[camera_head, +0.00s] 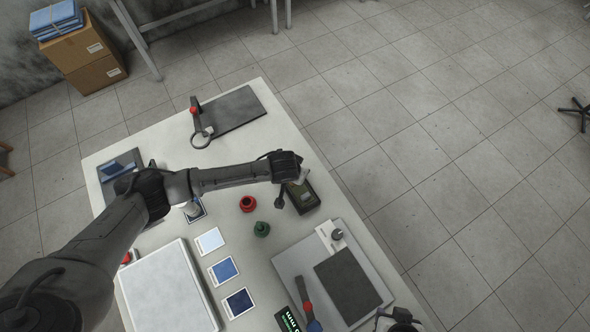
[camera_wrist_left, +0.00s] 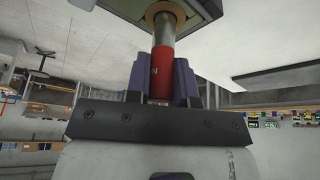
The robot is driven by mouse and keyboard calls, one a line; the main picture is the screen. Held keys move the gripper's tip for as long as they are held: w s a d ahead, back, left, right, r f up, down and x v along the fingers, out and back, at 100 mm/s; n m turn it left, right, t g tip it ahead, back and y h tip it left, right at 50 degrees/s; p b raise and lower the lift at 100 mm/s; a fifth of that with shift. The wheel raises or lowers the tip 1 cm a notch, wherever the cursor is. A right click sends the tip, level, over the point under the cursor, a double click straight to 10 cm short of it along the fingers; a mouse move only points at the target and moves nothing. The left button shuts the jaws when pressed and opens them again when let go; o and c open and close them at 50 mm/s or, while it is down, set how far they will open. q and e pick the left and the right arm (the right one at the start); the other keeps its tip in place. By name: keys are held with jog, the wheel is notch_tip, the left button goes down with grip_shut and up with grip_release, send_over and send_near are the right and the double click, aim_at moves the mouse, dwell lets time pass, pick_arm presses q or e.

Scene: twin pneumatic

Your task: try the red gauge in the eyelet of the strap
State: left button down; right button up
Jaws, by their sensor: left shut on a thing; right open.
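My left gripper (camera_head: 296,178) reaches across the table from the left. In the left wrist view its purple-grey fingers (camera_wrist_left: 162,85) are shut on the red gauge (camera_wrist_left: 160,66), which has a bare metal pin. The pin's far end meets a brass eyelet (camera_wrist_left: 166,10) in a dark green piece, probably the strap (camera_wrist_left: 208,12). I cannot tell how deep the pin sits. My right gripper (camera_head: 398,320) is open at the bottom edge, partly cut off.
A red round pot (camera_head: 248,203) and a green one (camera_head: 262,229) stand near my left gripper. Blue swatch cards (camera_head: 222,271), a white panel (camera_head: 168,290), a dark plate with a ring clamp (camera_head: 236,109) and a grey board (camera_head: 300,260) take up much of the table.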

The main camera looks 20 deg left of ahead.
pick_arm(q)
jog(key=shift+f, duration=0.45)
dwell(0.3)
jog(key=shift+f, duration=0.65)
dwell(0.4)
dwell(0.5)
dwell(0.8)
jog(key=shift+r, duration=0.15)
jog(key=shift+r+p, duration=2.55)
jog(key=shift+p, duration=0.3)
jog(key=shift+r+p, duration=0.85)
jog(key=shift+p, duration=0.1)
